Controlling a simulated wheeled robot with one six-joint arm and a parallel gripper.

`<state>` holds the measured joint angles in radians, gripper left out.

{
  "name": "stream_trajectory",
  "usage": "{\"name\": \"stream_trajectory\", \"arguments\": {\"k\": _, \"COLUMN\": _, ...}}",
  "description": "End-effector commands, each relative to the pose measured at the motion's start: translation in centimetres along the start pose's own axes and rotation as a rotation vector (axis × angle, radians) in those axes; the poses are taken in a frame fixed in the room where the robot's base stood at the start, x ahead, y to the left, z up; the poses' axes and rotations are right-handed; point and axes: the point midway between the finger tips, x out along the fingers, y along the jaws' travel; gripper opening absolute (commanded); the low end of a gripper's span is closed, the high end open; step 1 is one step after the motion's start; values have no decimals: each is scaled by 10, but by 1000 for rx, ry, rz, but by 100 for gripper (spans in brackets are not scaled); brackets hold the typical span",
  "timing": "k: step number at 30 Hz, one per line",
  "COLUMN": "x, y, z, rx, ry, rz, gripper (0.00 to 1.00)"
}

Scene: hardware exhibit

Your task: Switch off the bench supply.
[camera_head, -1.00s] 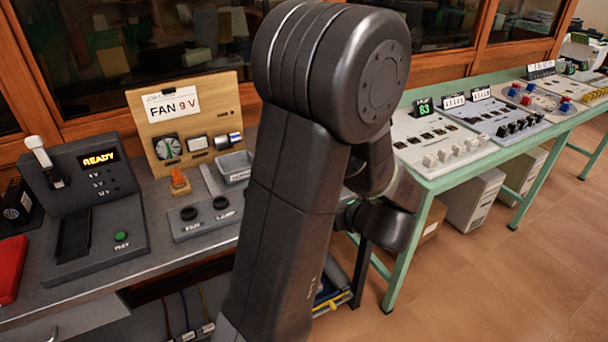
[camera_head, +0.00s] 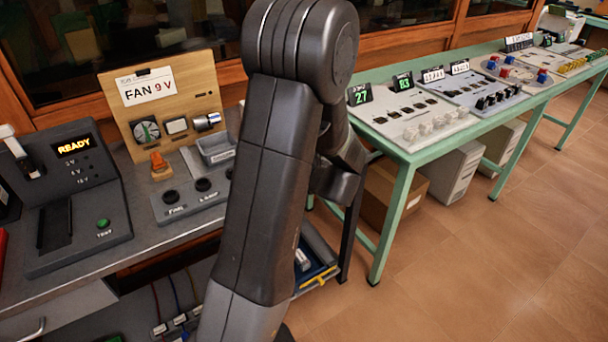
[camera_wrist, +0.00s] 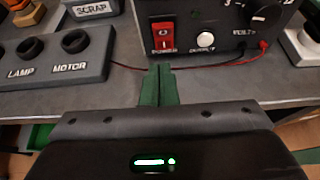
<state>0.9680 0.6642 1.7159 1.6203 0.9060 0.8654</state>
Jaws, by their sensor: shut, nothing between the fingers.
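The bench supply (camera_wrist: 210,18) is a black box at the top of the wrist view. Its front has a red rocker switch (camera_wrist: 163,31) above the label POWER, a white OUTPUT button (camera_wrist: 205,38) and a black volts knob (camera_wrist: 265,14). My gripper (camera_wrist: 159,70) is shut and empty, its green fingertips just below the POWER label in the picture. I cannot tell whether they touch the panel. In the head view my arm hides the supply and the gripper.
A panel with LAMP and MOTOR sockets (camera_wrist: 55,56) stands left of the supply, with a SCRAP tray (camera_wrist: 92,8) behind it. Red and black leads (camera_wrist: 262,48) run from the supply. The fan board (camera_head: 160,105) and READY console (camera_head: 75,190) stand left on the bench.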

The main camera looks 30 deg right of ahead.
Motion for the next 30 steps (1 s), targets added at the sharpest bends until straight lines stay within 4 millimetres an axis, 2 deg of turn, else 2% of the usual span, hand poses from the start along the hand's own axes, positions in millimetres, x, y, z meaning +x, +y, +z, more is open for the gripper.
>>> {"name": "stream_trajectory", "arguments": {"k": 1, "x": 5, "y": 0, "z": 11, "rx": -6, "ry": -3, "rz": 2, "gripper": 0}}
{"name": "stream_trajectory", "arguments": {"k": 7, "x": 18, "y": 0, "z": 23, "rx": -5, "ry": -2, "rz": 0, "gripper": 0}}
{"name": "stream_trajectory", "arguments": {"k": 20, "x": 20, "y": 0, "z": 25, "rx": -3, "ry": -1, "rz": -1, "gripper": 0}}
{"name": "stream_trajectory", "arguments": {"k": 29, "x": 22, "y": 1, "z": 38, "rx": -1, "ry": 78, "rz": 4, "gripper": 0}}
{"name": "stream_trajectory", "arguments": {"k": 30, "x": 24, "y": 0, "z": 31, "rx": -1, "ry": 74, "rz": 2, "gripper": 0}}
